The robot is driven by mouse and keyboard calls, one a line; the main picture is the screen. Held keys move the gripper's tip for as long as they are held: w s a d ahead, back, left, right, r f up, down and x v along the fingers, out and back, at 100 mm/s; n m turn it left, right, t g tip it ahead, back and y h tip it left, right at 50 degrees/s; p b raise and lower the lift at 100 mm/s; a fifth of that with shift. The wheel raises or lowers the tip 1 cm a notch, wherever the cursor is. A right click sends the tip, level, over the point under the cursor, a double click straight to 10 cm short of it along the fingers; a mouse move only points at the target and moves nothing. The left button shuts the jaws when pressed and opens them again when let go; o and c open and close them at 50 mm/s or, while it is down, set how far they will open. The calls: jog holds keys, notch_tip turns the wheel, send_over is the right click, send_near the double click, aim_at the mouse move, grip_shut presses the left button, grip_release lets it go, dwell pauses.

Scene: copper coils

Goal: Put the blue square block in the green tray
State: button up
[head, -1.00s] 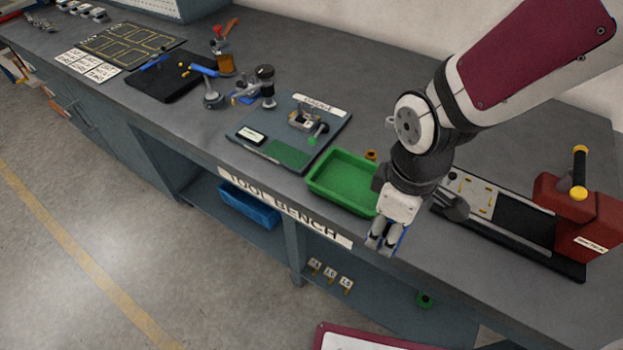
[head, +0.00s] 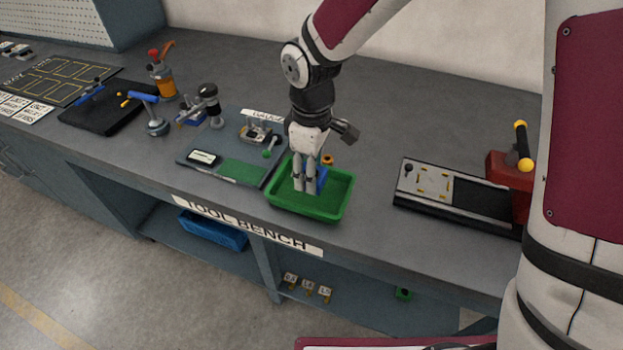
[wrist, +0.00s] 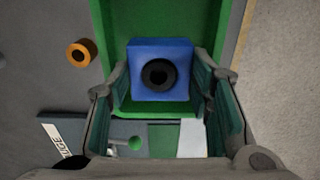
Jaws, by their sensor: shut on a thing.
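The blue square block (wrist: 140,84) is between the two fingers of my gripper (wrist: 165,95) in the wrist view, with a dark round hole in its face. In the head view the blue block (head: 321,178) shows partly behind the fingers of my gripper (head: 305,186). My gripper is shut on the block, over the green tray (head: 341,199). The tray also shows below the block in the wrist view (wrist: 205,22). I cannot tell whether the block touches the tray floor.
An orange ring (head: 327,160) lies behind the tray. A grey gauge board (head: 190,157) is left of the tray. A black-and-white fixture (head: 440,187) with a red block (head: 505,172) stands to the right. The bench's front edge runs close before the tray.

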jog(key=shift+f, duration=1.7)
jog(key=shift+f, duration=0.2)
jog(key=o, duration=1.3)
jog(key=shift+o, duration=0.2)
jog(key=shift+r, duration=0.1)
notch_tip(320, 180, up, 12)
jog(key=shift+r+p, duration=0.15)
jog(key=shift+p, duration=0.2)
